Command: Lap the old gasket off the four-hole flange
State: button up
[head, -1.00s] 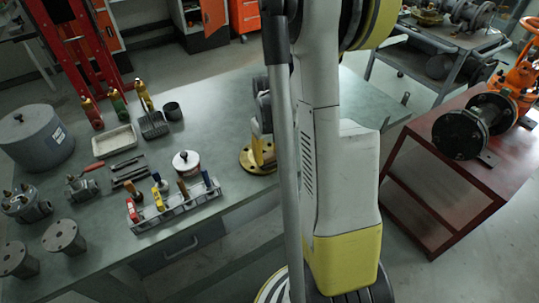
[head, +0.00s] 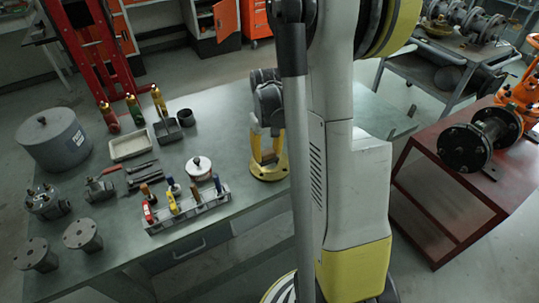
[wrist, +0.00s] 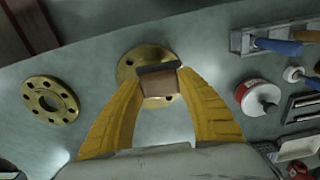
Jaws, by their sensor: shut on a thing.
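My gripper (wrist: 160,84) has its yellow fingers closed on a small brown block with a dark strip (wrist: 158,70) along its far edge. The block lies over a brass flange (wrist: 128,68) and covers part of its face; whether it touches cannot be told. Only some of that flange's bolt holes show, and no gasket can be made out. In the head view my gripper (head: 264,152) reaches down onto the flange (head: 270,174) on the bench. A second brass flange (wrist: 50,99), with several holes and an open bore, lies apart to the left in the wrist view.
A grey tool rack (head: 190,210) with coloured handles and a white tin with a red label (head: 199,168) stand left of the flange. A pale tray (head: 130,145), bottles and grey valve parts are farther left. Bare bench (head: 225,115) lies behind.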

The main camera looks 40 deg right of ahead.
jog(key=shift+r+p, duration=0.45)
jog(key=shift+r, duration=0.45)
